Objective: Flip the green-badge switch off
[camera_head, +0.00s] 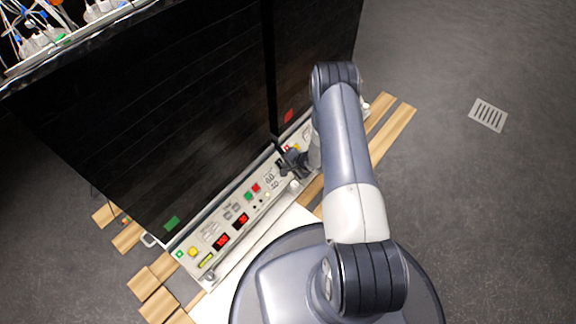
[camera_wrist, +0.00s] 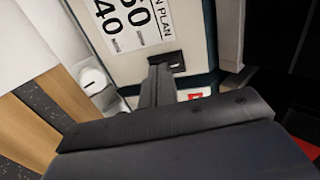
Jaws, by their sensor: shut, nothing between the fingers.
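A long white control panel (camera_head: 232,222) runs along the front of the black-covered shaker. A small green badge (camera_head: 179,254) sits at its far left end; no switch can be made out beside it. My gripper (camera_head: 282,163) is at the panel's right end, away from that badge. In the wrist view my gripper (camera_wrist: 160,72) is shut, with its dark fingertips at a small black switch (camera_wrist: 172,60); whether they touch it is unclear. A red badge (camera_wrist: 196,95) shows beside the fingers, partly hidden by my gripper. The switch's position cannot be read.
A white knob (camera_wrist: 93,80) is left of the fingers. Black covers (camera_head: 150,120) rise behind the panel. Wooden slats (camera_head: 150,284) lie beneath; open floor is at right.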

